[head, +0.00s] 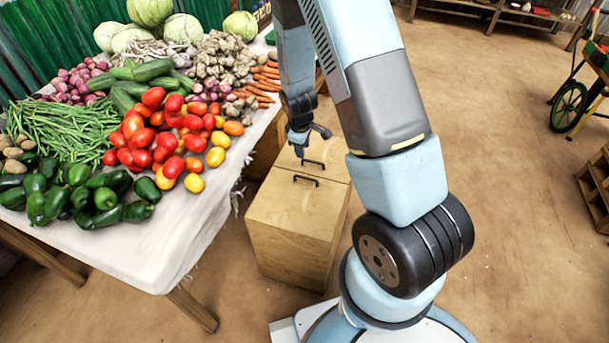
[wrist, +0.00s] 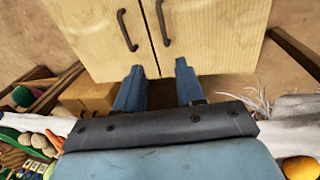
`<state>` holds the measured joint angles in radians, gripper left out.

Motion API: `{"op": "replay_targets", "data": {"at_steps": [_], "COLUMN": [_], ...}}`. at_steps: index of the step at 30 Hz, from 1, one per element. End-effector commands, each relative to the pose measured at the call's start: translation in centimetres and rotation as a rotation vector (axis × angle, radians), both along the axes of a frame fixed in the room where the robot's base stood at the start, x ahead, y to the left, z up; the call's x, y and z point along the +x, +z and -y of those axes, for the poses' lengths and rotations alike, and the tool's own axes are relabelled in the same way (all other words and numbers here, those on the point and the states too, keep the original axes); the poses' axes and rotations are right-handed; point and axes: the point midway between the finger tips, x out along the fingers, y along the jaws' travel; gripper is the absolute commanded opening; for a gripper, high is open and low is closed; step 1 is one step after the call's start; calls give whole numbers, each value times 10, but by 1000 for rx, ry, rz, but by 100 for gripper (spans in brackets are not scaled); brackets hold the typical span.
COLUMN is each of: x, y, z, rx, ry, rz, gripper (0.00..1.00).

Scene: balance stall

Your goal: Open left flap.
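A pale wooden box (head: 292,233) stands on the floor beside the vegetable table, its top split into two flaps. The near flap (head: 285,205) has a dark handle (head: 306,181); the far flap (head: 325,165) has another handle (head: 314,163). Both flaps look shut. In the wrist view the left-hand flap (wrist: 90,30) and right-hand flap (wrist: 215,35) meet at a seam, with a handle on each side (wrist: 127,30) (wrist: 162,22). My gripper (wrist: 157,68) is open and empty, its fingers short of the handles in that view. In the head view my gripper (head: 310,143) is near the far flap.
A table with a white cloth (head: 175,240) and piled vegetables stands left of the box. Another wooden box (head: 265,145) is partly hidden behind. Open dirt floor (head: 510,200) lies to the right, with a green-wheeled cart (head: 570,105) and a crate (head: 595,190) at the edge.

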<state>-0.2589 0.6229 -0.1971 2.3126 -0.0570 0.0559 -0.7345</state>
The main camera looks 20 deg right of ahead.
Motion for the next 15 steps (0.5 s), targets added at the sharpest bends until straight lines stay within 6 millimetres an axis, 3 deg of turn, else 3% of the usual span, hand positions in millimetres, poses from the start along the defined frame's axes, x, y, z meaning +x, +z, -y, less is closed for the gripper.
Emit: {"op": "replay_targets", "data": {"at_steps": [3,15], "x": [-1,1], "y": [-19,-50], "z": [1,4], "rx": [-15,-23], "ry": [30,46], "rz": [-13,-19], "gripper": [38,38]}}
